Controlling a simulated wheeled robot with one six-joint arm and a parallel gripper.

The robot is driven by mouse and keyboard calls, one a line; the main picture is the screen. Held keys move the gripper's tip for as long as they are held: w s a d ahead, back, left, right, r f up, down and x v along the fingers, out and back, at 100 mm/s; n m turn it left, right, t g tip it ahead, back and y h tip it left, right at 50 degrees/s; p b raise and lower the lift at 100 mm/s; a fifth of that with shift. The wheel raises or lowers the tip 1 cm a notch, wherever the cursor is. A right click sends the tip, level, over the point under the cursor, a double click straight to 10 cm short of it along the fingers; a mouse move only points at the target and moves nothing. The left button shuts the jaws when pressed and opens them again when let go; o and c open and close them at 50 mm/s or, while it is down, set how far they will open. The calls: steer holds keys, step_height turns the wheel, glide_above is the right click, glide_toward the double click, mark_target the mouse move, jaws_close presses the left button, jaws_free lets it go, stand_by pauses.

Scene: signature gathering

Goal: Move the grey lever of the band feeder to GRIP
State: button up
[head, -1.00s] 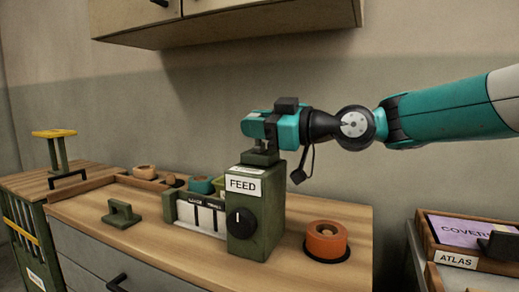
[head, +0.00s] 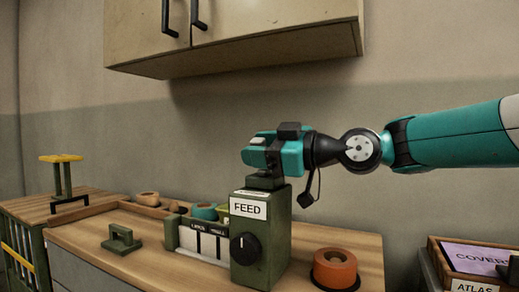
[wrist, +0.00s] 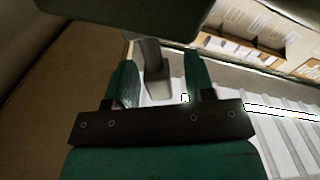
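The band feeder (head: 262,228) is a green box with a FEED label (head: 248,208) and a round black dial (head: 244,248) on its front. A gap shows on the right side; contact on the left is unclear. The lever is hidden in the head view, and no GRIP marking is readable.
An orange roll (head: 335,268) stands right of the feeder. A wall cabinet (head: 240,45) hangs above.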

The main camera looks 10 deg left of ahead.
stand_by(0.3)
steer(key=b+v, duration=0.2)
steer(key=v, duration=1.5)
steer(key=shift+d, duration=0.2)
steer(key=shift+s, duration=0.15)
steer(key=s+f+m+g+h, duration=0.2)
steer(key=s+f+m+h, duration=0.5)
steer(key=s+f, duration=0.55)
steer(key=s+d+f+m+g+h, duration=0.2)
steer(key=s+d+f+m+h, duration=0.45)
steer(key=s+f, duration=0.45)
step_height(320, 180, up, 21)
steer(key=d+p, duration=0.1)
steer(key=p, duration=2.2)
steer(key=shift+d+g, duration=0.2)
steer(key=shift+g, duration=0.1)
